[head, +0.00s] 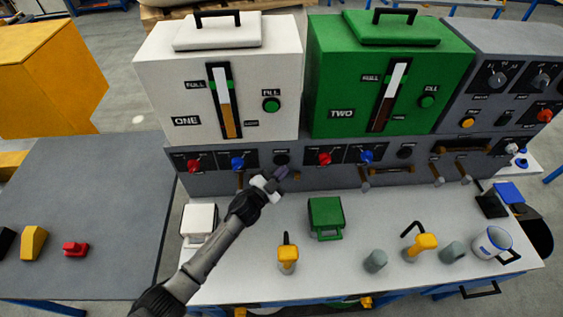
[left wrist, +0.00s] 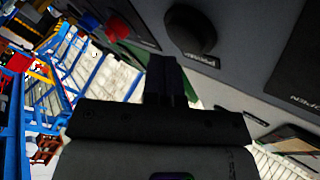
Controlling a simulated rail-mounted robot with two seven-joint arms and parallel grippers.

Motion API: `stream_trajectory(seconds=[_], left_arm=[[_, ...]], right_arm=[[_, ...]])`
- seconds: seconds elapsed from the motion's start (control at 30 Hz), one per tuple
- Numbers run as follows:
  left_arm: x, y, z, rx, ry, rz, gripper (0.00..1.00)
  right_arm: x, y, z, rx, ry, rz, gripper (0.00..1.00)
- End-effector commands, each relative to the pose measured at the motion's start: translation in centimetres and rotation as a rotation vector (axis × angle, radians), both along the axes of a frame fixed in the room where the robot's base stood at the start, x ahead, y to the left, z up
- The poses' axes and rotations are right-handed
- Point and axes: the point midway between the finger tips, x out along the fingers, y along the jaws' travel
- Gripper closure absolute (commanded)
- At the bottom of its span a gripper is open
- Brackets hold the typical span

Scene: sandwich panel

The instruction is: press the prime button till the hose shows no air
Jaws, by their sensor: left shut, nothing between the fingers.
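My left gripper (head: 282,173) is shut and empty, held in front of the grey panel under the white tank ONE (head: 225,110). A round black button (head: 281,158) sits on the panel just above the fingertips. In the left wrist view the shut fingers (left wrist: 170,75) point at the panel, and a large round black button (left wrist: 190,28) stands just beyond their tips; I cannot tell whether they touch. Its small label is too blurred to read with certainty. A second black button (head: 404,152) is under the green tank TWO (head: 330,100). I cannot make out a clear hose. My right gripper is not in view.
Red knobs (head: 194,163) and blue knobs (head: 238,162) stick out of the panel beside the black button. Below, the white worktop holds a white box (head: 198,222), a green box (head: 325,217), yellow-handled tools (head: 287,254) and a mug (head: 491,243). The grey table (head: 110,190) is mostly clear.

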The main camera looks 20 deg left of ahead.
Motion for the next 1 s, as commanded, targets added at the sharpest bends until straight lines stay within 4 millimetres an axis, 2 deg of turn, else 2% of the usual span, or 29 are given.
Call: stream_trajectory(seconds=[1.0], left_arm=[[0.77, 0.37, 0.01, 0.001, 0.0, 0.0, 1.0]], right_arm=[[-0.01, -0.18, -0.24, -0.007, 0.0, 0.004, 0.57]])
